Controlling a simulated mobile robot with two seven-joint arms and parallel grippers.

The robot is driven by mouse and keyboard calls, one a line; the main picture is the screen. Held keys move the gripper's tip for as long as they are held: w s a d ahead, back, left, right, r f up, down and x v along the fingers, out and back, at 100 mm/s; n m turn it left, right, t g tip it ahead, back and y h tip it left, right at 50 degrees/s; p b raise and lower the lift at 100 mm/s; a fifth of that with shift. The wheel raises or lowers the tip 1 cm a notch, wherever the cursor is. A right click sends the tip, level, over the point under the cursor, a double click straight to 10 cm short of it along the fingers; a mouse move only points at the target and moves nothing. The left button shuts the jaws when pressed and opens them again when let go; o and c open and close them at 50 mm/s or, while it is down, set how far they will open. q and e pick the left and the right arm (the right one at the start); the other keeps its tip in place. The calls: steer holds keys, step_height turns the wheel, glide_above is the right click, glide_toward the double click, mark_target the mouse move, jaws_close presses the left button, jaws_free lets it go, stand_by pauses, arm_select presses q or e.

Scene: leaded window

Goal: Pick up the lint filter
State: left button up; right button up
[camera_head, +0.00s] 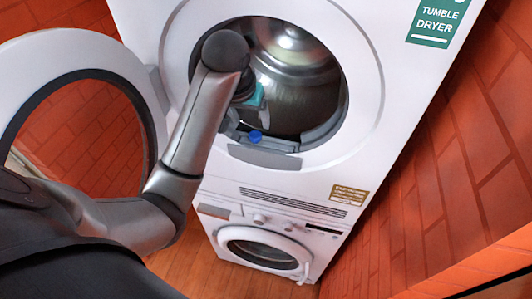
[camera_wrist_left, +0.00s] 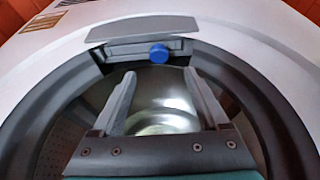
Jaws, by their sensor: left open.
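The lint filter (camera_head: 272,142) appears to be the grey piece with a round blue knob (camera_head: 256,137) set in the lower rim of the dryer's door opening. In the left wrist view, the filter (camera_wrist_left: 128,50) and its blue knob (camera_wrist_left: 159,53) show just beyond the fingertips. My left gripper (camera_head: 242,124) reaches into the dryer opening, partly hidden by its own wrist. In the left wrist view, my left gripper (camera_wrist_left: 160,76) is open, its two grey fingers apart with nothing between them. My right gripper is not in view.
The tumble dryer (camera_head: 408,60) has its round door (camera_head: 75,45) swung open to the left. A grey flap (camera_head: 265,157) lies on the dryer front below the filter. The drum (camera_head: 295,85) looks empty. A second machine (camera_head: 262,250) stands below. Brick walls (camera_head: 470,150) flank it.

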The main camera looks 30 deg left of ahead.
mark_target(255, 134)
arm_select(q)
steer(key=x, duration=0.7)
steer(key=shift+s+d, duration=0.15)
steer(key=shift+s, duration=0.05)
jaws_close()
stand_by(0.4)
stand_by(0.8)
